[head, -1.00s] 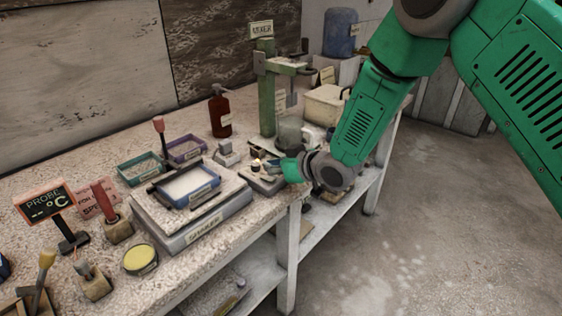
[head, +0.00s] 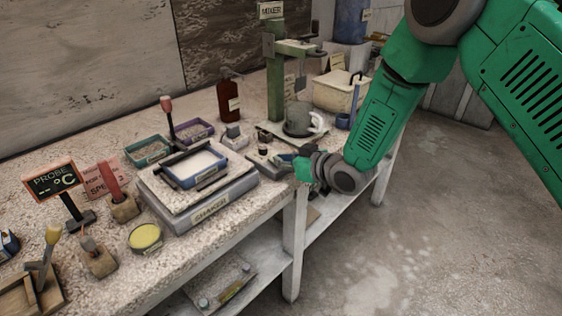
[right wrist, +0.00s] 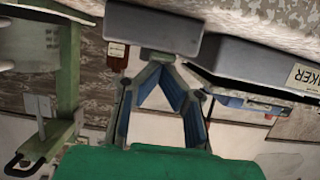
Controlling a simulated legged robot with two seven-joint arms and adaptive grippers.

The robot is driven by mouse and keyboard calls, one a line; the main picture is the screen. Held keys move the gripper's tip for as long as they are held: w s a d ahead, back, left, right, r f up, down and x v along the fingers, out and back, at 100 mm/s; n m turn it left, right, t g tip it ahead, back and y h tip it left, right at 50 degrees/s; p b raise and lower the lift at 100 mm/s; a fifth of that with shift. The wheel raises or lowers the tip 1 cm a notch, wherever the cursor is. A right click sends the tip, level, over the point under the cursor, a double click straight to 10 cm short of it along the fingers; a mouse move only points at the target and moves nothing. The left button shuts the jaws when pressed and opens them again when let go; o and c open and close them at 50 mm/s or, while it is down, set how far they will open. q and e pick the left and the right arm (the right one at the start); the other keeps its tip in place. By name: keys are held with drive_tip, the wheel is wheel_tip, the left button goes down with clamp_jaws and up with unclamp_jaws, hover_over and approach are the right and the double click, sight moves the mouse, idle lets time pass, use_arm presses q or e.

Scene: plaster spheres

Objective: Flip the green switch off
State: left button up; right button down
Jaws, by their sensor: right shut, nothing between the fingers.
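My right gripper (head: 284,158) reaches in over the front edge of the bench, beside a low grey switch box (head: 258,164) between the shaker and the mixer. In the right wrist view its two blue-padded fingers (right wrist: 158,66) meet at the tips, shut with nothing between them. Contact with the fingertips is also unclear. My left gripper is not in view.
The shaker (head: 213,206) stands left of the gripper. A dark red bottle (head: 229,101) stands farther back. Open floor (head: 410,230) lies to the right.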

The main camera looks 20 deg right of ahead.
drive_tip(key=shift+s+f, duration=0.1)
drive_tip(key=shift+r+p, duration=0.7)
drive_tip(key=shift+r, duration=0.1)
